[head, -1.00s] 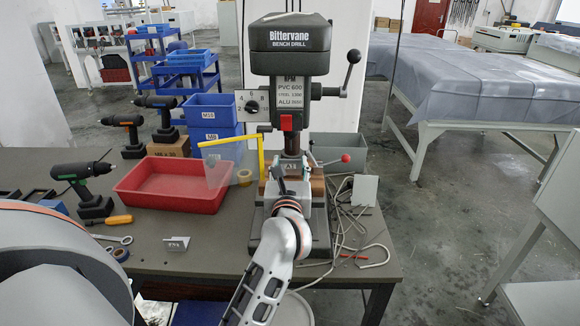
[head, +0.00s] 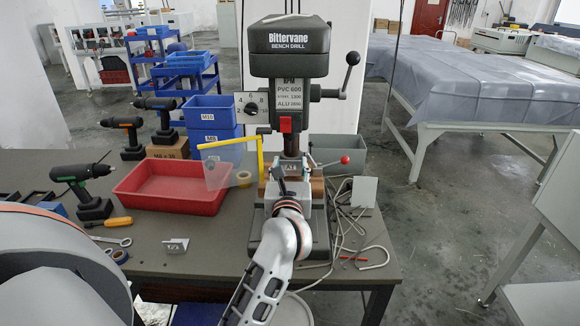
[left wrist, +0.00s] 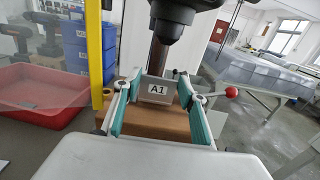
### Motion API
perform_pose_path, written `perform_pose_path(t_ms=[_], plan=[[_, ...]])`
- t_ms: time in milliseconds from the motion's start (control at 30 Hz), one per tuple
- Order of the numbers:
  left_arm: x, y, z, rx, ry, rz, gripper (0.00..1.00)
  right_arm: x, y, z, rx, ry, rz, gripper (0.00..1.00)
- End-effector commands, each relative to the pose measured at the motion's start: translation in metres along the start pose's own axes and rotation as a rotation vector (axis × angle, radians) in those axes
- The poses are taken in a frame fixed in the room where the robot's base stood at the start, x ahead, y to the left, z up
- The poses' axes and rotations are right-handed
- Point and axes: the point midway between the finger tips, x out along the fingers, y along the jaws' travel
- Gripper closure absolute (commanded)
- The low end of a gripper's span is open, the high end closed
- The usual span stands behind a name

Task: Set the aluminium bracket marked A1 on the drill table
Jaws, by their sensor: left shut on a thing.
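The aluminium bracket marked A1 (left wrist: 157,90) is between the fingers of my left gripper (left wrist: 158,104) in the left wrist view, its label facing the camera. In the head view the left gripper (head: 291,178) is at the drill table, in front of the drill column, and hides most of the bracket. The left gripper is shut on the bracket. A brown wooden block (left wrist: 150,124) lies just under the bracket; I cannot tell whether the two touch. The bench drill (head: 290,60) stands over them, its chuck (left wrist: 172,18) above the bracket. My right gripper is not in view.
A yellow guard arm with a clear shield (head: 228,143) stands left of the drill.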

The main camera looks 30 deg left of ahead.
Motion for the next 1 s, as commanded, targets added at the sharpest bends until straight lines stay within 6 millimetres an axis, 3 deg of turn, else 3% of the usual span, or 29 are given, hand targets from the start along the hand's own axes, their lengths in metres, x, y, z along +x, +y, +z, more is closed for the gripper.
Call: perform_pose_path(t_ms=[900,933,1000], plan=[[-0.0001,0.0002,-0.0083,0.000,-0.001,0.000,0.81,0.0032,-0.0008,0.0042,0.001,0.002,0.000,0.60],[-0.0001,0.0002,-0.0083,0.000,-0.001,0.000,0.54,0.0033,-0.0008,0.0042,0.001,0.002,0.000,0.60],[-0.0001,0.0002,-0.0083,0.000,-0.001,0.000,0.39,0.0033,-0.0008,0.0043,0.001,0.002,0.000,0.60]])
